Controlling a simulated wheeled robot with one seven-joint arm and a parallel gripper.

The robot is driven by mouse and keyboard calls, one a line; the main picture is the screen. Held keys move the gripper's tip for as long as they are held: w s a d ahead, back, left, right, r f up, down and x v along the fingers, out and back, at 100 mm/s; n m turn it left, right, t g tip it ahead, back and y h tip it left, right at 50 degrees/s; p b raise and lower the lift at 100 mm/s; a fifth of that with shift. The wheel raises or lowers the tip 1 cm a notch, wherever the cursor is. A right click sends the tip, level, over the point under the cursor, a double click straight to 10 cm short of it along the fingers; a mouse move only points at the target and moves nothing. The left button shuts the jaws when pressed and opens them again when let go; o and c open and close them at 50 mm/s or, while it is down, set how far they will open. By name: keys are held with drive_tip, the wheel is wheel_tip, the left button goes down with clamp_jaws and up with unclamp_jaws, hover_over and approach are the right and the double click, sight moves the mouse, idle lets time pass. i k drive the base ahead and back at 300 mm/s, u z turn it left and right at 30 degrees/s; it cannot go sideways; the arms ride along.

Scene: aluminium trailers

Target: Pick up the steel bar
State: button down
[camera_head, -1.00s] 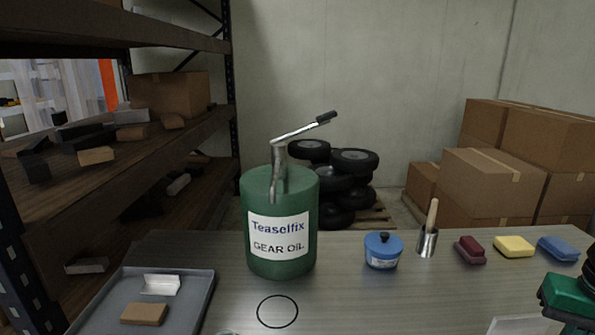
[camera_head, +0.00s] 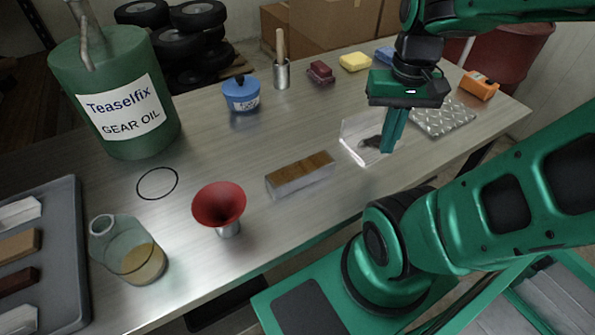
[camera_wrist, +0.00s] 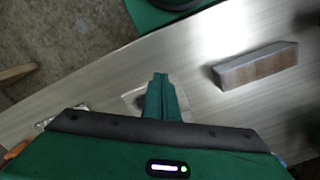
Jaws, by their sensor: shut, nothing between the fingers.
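A bar with grey metallic sides and a brown, rusty-looking top (camera_head: 300,175) lies on the table between the red funnel and a clear open holder. I take it to be the steel bar. In the wrist view the bar (camera_wrist: 255,67) lies to the right, apart from my fingers. My gripper (camera_head: 387,148) is shut and empty. It points down at the clear holder, to the right of the bar. In the wrist view its closed fingertips (camera_wrist: 160,77) hide part of that holder.
The clear holder (camera_head: 352,150) has something dark in it. A red funnel (camera_head: 219,203), glass jug (camera_head: 130,255), green oil can (camera_head: 115,95) and grey tray (camera_head: 65,255) with several blocks stand to the left. A blue pot (camera_head: 240,98) stands behind. Bare tabletop surrounds the bar.

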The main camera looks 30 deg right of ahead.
sight(284, 180)
drive_tip(key=u, duration=0.05)
drive_tip(key=k, duration=1.05)
drive_tip(key=z, duration=0.1)
drive_tip(key=i, duration=0.5)
drive_tip(key=u, duration=0.05)
